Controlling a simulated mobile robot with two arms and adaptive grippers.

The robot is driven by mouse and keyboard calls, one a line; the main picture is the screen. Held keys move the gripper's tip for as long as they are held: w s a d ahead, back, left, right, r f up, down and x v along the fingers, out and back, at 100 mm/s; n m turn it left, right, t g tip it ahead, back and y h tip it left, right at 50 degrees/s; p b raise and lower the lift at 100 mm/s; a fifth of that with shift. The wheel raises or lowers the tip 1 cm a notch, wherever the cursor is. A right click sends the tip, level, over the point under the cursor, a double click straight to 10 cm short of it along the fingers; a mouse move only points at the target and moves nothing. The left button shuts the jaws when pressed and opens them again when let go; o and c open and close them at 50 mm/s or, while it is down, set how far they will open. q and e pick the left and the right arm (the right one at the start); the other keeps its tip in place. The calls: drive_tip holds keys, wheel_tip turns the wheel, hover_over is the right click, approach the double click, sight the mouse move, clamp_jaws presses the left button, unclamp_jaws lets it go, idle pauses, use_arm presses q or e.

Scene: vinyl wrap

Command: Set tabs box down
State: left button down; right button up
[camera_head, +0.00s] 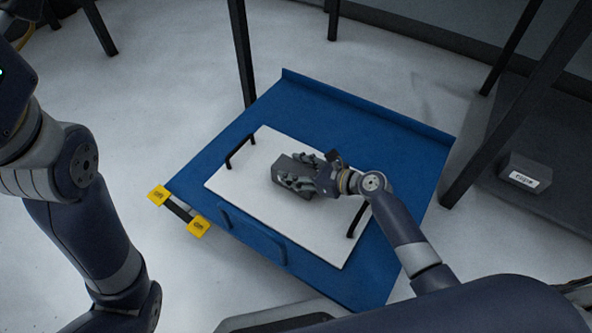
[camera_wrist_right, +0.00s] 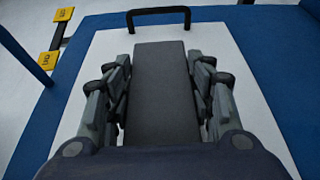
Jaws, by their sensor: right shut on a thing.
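The tabs box, a dark grey box (camera_head: 290,172), is over the white board with black handles (camera_head: 241,187) in the head view. My right gripper (camera_head: 298,180) is shut on it, with fingers on both sides. In the right wrist view the dark box (camera_wrist_right: 162,85) fills the space between the fingers of my right gripper (camera_wrist_right: 161,110). I cannot tell whether the box touches the board. No label shows on its visible faces. My left arm comes in at the left of the head view, but its gripper is out of the picture.
The white board lies on a blue cart top (camera_head: 335,112) with a raised back edge. Yellow tags (camera_head: 178,210) stick out at its left side. A labelled dark box (camera_head: 525,172) sits on a dark shelf at the right. Dark posts stand behind and right of the cart.

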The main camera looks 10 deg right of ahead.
drive_tip(key=shift+f, duration=0.15)
drive_tip(key=o, duration=1.2)
